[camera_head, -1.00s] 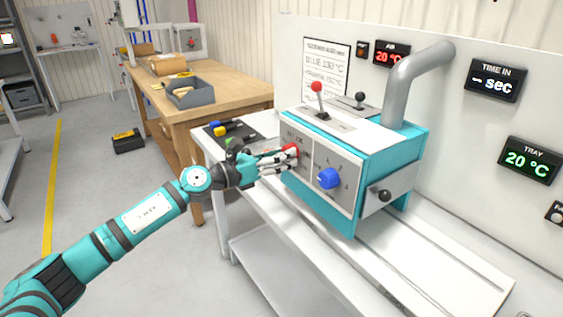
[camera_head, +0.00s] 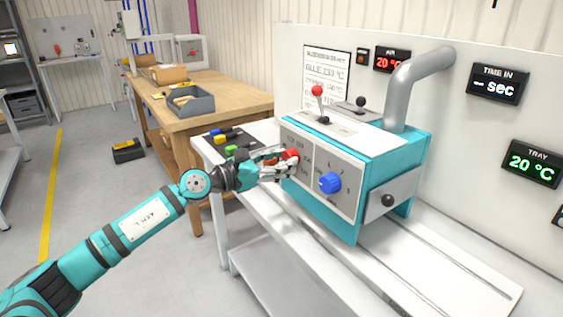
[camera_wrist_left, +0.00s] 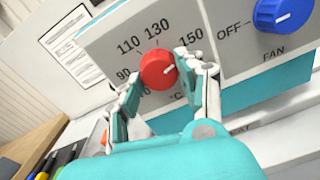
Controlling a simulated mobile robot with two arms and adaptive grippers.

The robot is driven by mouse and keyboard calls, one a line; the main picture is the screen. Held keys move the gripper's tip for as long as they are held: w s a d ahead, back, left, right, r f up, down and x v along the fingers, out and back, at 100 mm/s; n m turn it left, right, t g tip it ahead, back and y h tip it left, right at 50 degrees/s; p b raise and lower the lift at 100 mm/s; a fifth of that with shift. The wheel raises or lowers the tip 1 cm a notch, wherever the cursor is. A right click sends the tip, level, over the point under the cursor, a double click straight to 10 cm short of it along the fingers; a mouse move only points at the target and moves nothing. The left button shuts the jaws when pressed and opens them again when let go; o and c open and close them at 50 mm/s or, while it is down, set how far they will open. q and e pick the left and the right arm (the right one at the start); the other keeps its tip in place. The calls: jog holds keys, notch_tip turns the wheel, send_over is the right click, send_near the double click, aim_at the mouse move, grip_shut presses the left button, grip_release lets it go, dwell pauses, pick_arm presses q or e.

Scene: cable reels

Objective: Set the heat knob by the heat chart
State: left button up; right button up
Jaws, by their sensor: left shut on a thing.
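The teal heater box (camera_head: 335,222) stands on the white bench. Its red heat knob (camera_head: 291,155) is on the left of the front panel, and it also shows in the wrist view (camera_wrist_left: 158,70). My left gripper (camera_head: 284,162) is shut on the red knob, one finger on each side. The dial reads 90, 110, 130 and 150; the knob's white mark points right and slightly up, below the 150. The right finger hides that part of the dial. The heat chart (camera_head: 326,75) hangs behind the box; its lines are too blurred to read surely. My right gripper is not in view.
A blue fan knob (camera_head: 330,183) sits right of the red one. Two levers (camera_head: 317,91) stand on top, and a grey pipe (camera_head: 415,75) rises behind. Wall displays include a green tray reading (camera_head: 531,161). A wooden table (camera_head: 205,120) with a grey bin is at back left.

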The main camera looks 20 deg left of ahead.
pick_arm(q)
jog(key=shift+f, duration=0.25)
jog(key=o, duration=0.9)
jog(key=shift+o, duration=1.2)
jog(key=shift+r, duration=0.15)
jog(key=v, duration=1.2)
